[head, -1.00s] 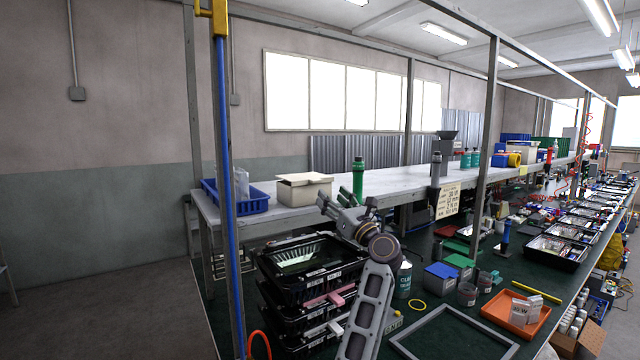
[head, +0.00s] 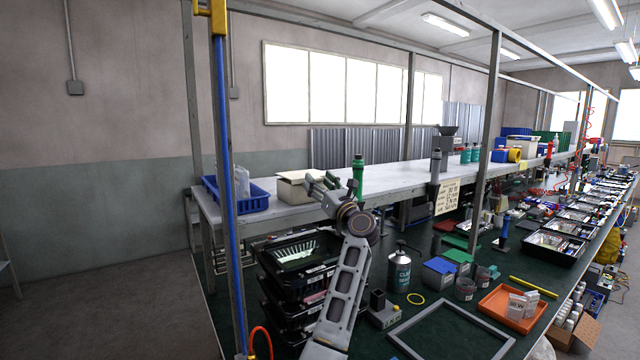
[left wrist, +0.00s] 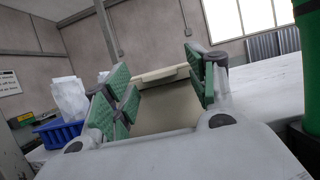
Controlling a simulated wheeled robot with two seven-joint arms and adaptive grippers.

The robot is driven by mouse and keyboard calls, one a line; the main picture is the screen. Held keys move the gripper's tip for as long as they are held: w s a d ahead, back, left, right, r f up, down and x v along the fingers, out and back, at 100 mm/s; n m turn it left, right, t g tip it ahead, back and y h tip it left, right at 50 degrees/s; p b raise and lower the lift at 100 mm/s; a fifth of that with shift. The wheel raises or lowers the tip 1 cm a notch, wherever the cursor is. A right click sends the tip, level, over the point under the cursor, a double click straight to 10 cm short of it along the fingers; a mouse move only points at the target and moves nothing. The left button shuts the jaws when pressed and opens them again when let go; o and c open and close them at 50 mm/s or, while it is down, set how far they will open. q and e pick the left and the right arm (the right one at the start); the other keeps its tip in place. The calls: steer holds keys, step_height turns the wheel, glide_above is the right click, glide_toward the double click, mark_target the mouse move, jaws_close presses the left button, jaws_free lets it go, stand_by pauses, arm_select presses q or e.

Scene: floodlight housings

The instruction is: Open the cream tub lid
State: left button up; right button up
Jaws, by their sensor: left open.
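The cream tub (head: 291,191) stands on the raised grey shelf, with its cream lid (head: 297,176) on top, looking closed. My left gripper (head: 320,181) is at the tub's right front side in the head view and hides part of it. In the left wrist view the tub (left wrist: 165,108) shows between the open green-padded fingers of my left gripper (left wrist: 160,92), and the lid's edge (left wrist: 160,74) shows above. The fingers hold nothing; I cannot tell whether they touch the tub. My right gripper is not in view.
A blue crate (head: 236,193) with clear bags stands left of the tub. A green bottle (head: 358,172) stands close to the right of my gripper. Stacked black trays (head: 295,265) lie below, and a blue pole (head: 226,150) rises in front.

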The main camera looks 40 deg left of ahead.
arm_select(q)
steer(key=c, duration=0.6)
jaws_close()
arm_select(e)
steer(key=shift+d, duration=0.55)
arm_select(q)
steer(key=shift+r, duration=0.2)
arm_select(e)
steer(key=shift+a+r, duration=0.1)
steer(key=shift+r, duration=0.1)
